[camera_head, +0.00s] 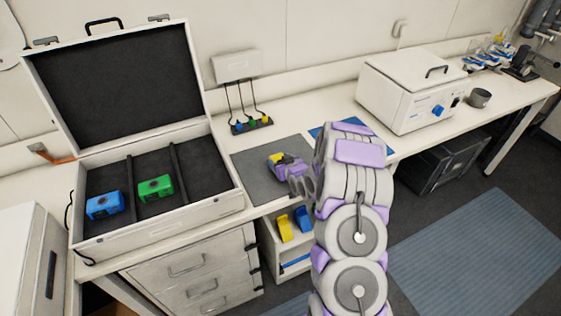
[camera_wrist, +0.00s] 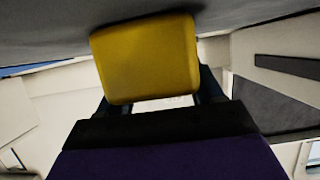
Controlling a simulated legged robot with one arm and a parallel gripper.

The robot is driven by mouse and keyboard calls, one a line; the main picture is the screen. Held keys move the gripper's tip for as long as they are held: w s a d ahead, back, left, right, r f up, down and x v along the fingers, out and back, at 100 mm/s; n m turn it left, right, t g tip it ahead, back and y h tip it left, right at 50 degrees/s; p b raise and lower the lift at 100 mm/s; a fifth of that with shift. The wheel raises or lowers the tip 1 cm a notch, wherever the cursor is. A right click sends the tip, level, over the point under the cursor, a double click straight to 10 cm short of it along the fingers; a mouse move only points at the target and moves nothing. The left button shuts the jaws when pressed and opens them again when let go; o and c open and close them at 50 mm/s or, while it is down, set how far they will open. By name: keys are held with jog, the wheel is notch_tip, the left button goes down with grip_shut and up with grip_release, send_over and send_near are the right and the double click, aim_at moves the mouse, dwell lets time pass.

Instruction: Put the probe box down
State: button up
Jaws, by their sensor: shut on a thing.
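The probe box is yellow; a small part of the box (camera_head: 275,158) shows in the head view, and its broad yellow face (camera_wrist: 146,60) fills the upper middle of the wrist view. My gripper (camera_head: 286,166) is shut on it, with a finger at each side. The gripper and box are over the dark grey mat (camera_head: 247,186) on the bench, right of the open case. The box is at or very close to the mat; I cannot tell whether they touch. My gripper and arm hide part of the box and mat.
The open case (camera_head: 168,229) holds a blue box (camera_head: 104,206) and a green box (camera_head: 155,189). A plug strip (camera_head: 251,126) stands behind the mat. A white lidded machine (camera_head: 410,95) is at right. A shelf below holds yellow (camera_head: 284,229) and blue (camera_head: 303,219) items.

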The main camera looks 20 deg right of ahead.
jog(key=o, duration=1.4)
jog(key=shift+d, duration=0.1)
jog(key=p+v, duration=0.1)
jog(key=v, duration=1.1)
jog(key=s+a+r+g, duration=0.5)
jog(key=s+r, duration=0.1)
jog(key=s, duration=0.7)
jog(key=s+a+r+g, duration=0.5)
jog(key=s+a+r, duration=0.1)
jog(key=s, duration=0.8)
jog(key=s+a+r+g, duration=0.5)
jog(key=s+a+r, duration=0.1)
jog(key=s, duration=0.7)
jog(key=shift+s+a+r, duration=0.15)
jog(key=shift+s+r, duration=0.2)
jog(key=shift+r, duration=0.35)
